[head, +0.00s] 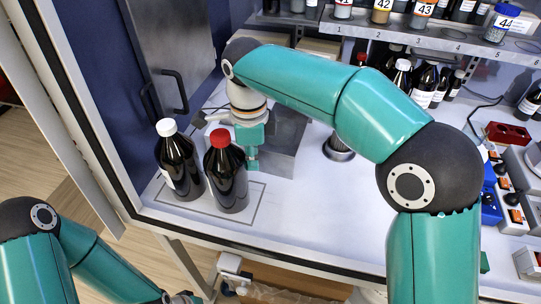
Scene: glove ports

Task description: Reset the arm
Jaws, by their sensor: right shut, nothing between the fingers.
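My right arm reaches in over the white bench, and its gripper (252,163) points down just right of the red-capped bottle. The gripper is shut and holds nothing. A dark bottle with a red cap (228,182) stands upright close beside it; I cannot tell whether they touch. A dark bottle with a white cap (180,166) stands upright to its left. Both bottles are on an outlined rectangle (240,215) at the bench's front left. My left arm is at the lower left, outside the bench, and its fingers are not in view.
A grey box (283,150) stands behind my right gripper. A shelf (440,38) with numbered places holds jars at the back, with more dark bottles (425,85) under it. Blue and red items crowd the right side. The bench front (320,225) is clear.

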